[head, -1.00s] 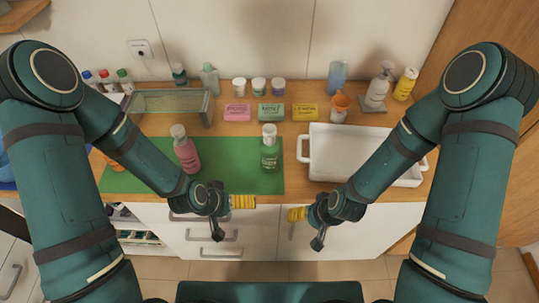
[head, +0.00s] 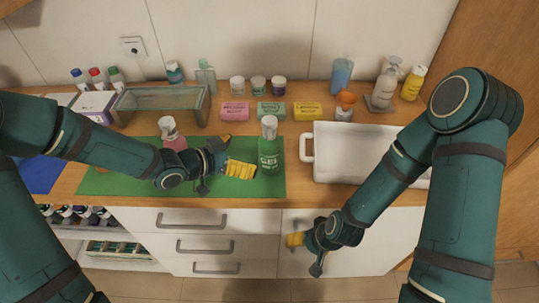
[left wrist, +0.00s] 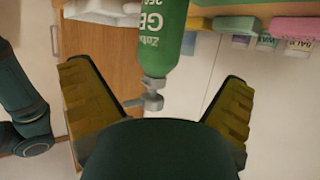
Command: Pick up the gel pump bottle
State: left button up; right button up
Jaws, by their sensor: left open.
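The gel pump bottle (head: 268,154) is green with a pale pump top and stands upright at the right end of the green mat (head: 220,185). My left gripper (head: 241,156) is open just left of the bottle, fingers pointing toward it. In the left wrist view the bottle (left wrist: 163,35) appears upside down, ahead of and between the spread fingers (left wrist: 152,88), with a clear gap to each finger.
A pink bottle (head: 169,128) stands behind my left forearm, partly hidden. A white tray (head: 345,130) lies to the right of the gel bottle. Pink, green and yellow boxes (head: 307,111) and several jars line the back.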

aim_at(260, 151)
pick_arm(q)
jog(key=x, duration=0.4)
jog(key=shift+w+d+f+b, duration=0.2)
jog(key=shift+d+b, duration=0.05)
jog(key=shift+b, duration=0.15)
jog(key=shift+f+b+x, duration=0.15)
jog(key=shift+b+x, duration=0.1)
jog(key=shift+x, duration=1.1)
jog(key=shift+f+b+x, duration=0.2)
jog(key=shift+x, duration=1.1)
jog(key=shift+a, duration=0.15)
jog(key=c, duration=1.4)
